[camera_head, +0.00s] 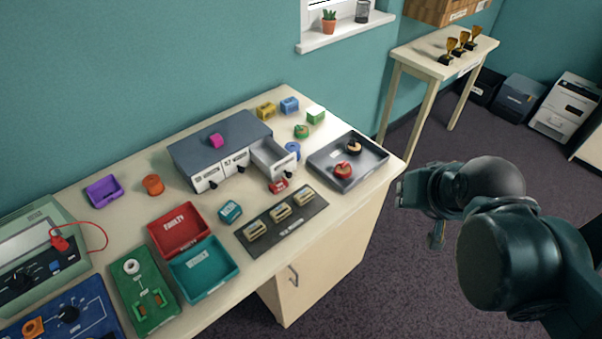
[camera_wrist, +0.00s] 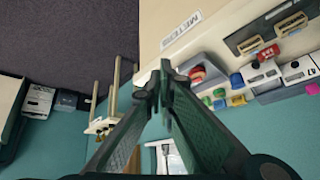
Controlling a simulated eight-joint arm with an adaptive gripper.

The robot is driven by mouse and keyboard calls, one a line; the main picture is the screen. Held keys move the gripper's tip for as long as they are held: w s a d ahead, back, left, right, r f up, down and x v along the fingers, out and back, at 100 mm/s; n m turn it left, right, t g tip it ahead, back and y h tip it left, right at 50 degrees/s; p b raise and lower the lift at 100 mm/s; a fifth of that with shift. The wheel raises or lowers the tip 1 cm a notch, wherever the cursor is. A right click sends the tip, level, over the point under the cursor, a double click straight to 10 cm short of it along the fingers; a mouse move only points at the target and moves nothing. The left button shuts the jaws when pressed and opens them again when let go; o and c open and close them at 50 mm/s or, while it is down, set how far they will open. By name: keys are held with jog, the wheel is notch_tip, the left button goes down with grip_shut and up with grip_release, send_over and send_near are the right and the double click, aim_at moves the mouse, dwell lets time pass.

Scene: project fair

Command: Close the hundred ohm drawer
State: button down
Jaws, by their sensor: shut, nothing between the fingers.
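A small drawer cabinet (camera_head: 222,136) with a dark grey top and white drawer fronts stands at the back of the bench. Its right-hand drawer (camera_head: 273,157) is pulled out, with its inside showing; the other two drawers look shut. The label on the open drawer is too small to read. In the head view my gripper (camera_head: 437,236) hangs over the floor right of the bench, well apart from the drawer.
A grey tray (camera_head: 322,169) with red and black-and-yellow parts lies right of the drawer. A small red part (camera_head: 278,186) sits close in front of it. A dark panel (camera_head: 262,236) with several meters is nearer the front edge. A pink part (camera_head: 216,141) rests on the cabinet.

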jog(key=w+a+f+m+y+p, duration=0.2)
jog(key=w+a+m+y+p, duration=0.1)
jog(key=a, duration=0.6)
jog(key=w+a+f+m+g+y+p, duration=0.1)
jog(key=w+a+m+y+p, duration=0.2)
jog(key=w+a, duration=0.3)
jog(key=shift+a+f+m+p, duration=0.4)
jog(key=shift+a+m, duration=0.3)
jog(key=shift+a, duration=1.2)
jog(key=shift+f, duration=0.1)
jog(key=shift+b+x, duration=1.5)
jog(key=shift+x, duration=3.35)
jog(key=shift+a, duration=0.2)
